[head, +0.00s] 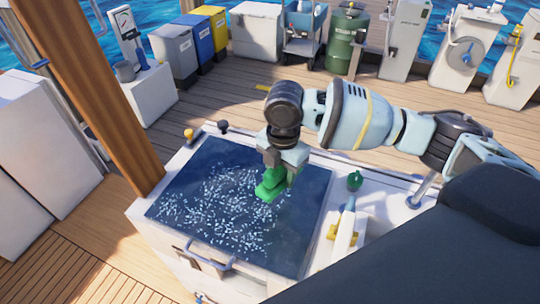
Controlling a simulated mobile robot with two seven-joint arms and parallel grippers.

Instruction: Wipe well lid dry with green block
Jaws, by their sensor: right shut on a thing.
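The well lid (180,219) is a dark blue panel on top of a white cabinet in the head view. Many pale droplets lie across its middle and left. My right gripper (276,178) points down over the lid's right part and is shut on the green block (268,190). The block is at the right edge of the droplets; I cannot tell if it touches the lid. The lid around and right of the block looks mostly clear of droplets. My left gripper is not in view.
A blue handle (207,258) is on the cabinet's front. A white bottle (345,226) and a small green object (354,180) are right of the lid. A yellow knob (189,134) and a black knob (223,126) stand behind it. A wooden post (95,90) rises at left.

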